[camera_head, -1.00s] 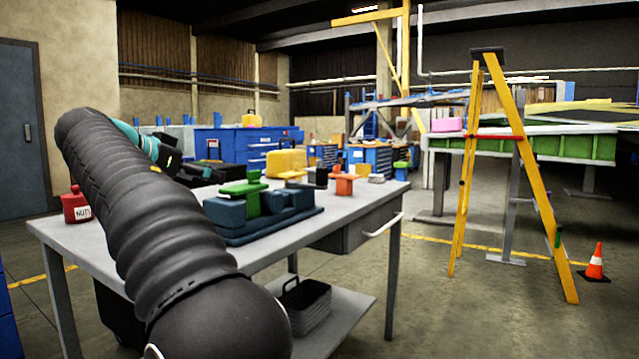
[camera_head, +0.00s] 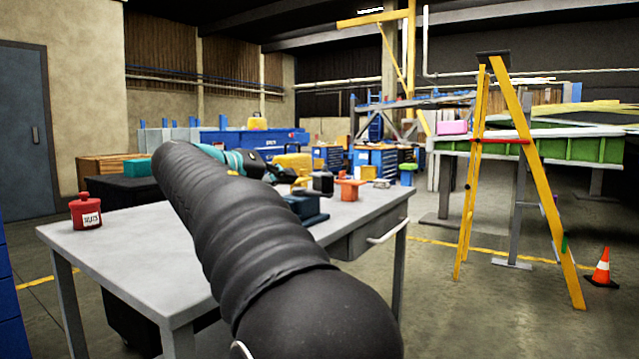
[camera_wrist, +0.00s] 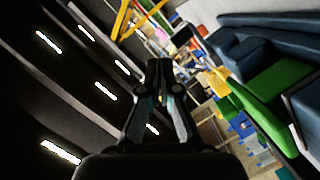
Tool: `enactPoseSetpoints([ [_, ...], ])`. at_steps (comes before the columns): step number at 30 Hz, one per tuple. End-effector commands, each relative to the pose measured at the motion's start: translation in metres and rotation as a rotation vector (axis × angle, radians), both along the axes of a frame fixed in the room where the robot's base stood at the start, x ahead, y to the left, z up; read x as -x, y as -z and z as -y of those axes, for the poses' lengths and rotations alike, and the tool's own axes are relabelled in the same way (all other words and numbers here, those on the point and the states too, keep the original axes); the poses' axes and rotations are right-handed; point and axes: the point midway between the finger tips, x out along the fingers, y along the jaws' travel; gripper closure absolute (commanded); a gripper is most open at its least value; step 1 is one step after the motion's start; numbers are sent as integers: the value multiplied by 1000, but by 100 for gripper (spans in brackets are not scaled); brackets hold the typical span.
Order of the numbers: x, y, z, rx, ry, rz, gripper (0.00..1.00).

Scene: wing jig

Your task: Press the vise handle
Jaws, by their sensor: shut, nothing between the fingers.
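The dark blue vise (camera_head: 308,212) sits on the grey table, mostly hidden behind my arm in the head view. In the wrist view, the vise body (camera_wrist: 240,57) fills the upper right, with its green handle (camera_wrist: 265,105) running across it at a slant. My gripper (camera_wrist: 160,72) is shut and empty, with its fingertips together. It is to the left of the green handle in the wrist view, with no visible contact. In the head view my arm covers the handle, and only part of the gripper shows beyond the arm.
A red labelled can (camera_head: 87,212) stands at the left of the grey table (camera_head: 120,250). An orange part (camera_head: 348,187) and a yellow case (camera_head: 293,161) are beyond the vise. A yellow stepladder (camera_head: 530,180) and a traffic cone (camera_head: 602,268) stand on the floor at right.

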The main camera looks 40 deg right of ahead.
Motion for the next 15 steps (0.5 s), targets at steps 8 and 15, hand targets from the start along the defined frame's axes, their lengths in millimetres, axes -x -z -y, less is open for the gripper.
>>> enactPoseSetpoints([
  [8, 4, 10, 15, 158, -96, -509, 100],
  [15, 1, 20, 20, 292, -171, -947, 100],
])
